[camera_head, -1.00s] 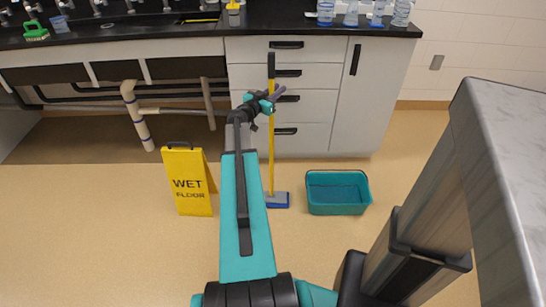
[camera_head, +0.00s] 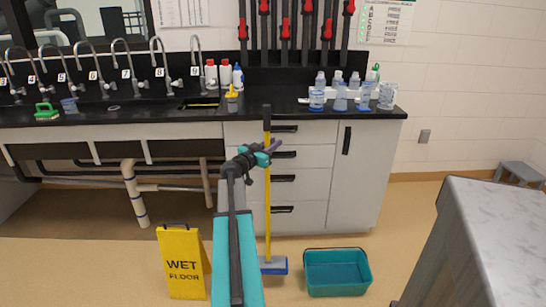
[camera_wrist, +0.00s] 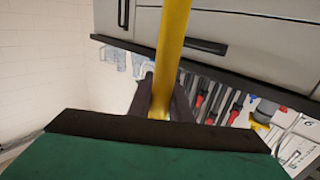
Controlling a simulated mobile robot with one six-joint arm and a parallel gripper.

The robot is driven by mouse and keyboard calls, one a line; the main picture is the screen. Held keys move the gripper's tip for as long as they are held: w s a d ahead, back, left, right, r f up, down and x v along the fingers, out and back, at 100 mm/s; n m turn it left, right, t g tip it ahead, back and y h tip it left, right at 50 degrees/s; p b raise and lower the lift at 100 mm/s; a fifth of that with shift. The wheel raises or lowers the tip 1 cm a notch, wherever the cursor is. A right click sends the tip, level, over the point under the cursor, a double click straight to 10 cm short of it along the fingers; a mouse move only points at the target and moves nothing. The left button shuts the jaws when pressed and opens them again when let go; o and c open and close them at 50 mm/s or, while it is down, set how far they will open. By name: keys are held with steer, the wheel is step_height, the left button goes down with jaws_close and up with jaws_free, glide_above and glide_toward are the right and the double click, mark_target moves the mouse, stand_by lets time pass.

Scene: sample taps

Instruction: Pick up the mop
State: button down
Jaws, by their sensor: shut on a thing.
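The mop (camera_head: 267,215) stands upright in front of the white drawers, with a yellow handle, a black grip at its top and a blue and grey head (camera_head: 273,265) low at the floor. My gripper (camera_head: 272,151) is at the upper part of the handle, shut on it. In the wrist view the yellow handle (camera_wrist: 173,45) runs up between the two dark fingers (camera_wrist: 162,98). I cannot tell whether the mop head touches the floor.
A yellow wet floor sign (camera_head: 181,262) stands left of the mop and a teal tub (camera_head: 337,272) lies to its right. The black counter (camera_head: 150,112) with taps and bottles is behind. A grey marble-topped block (camera_head: 490,240) stands at the right.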

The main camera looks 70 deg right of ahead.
step_height(320, 180, up, 14)
steer(key=p, duration=0.2)
steer(key=shift+r+p, duration=0.15)
steer(key=shift+p, duration=0.2)
steer(key=c, duration=2.4)
jaws_free()
jaws_close()
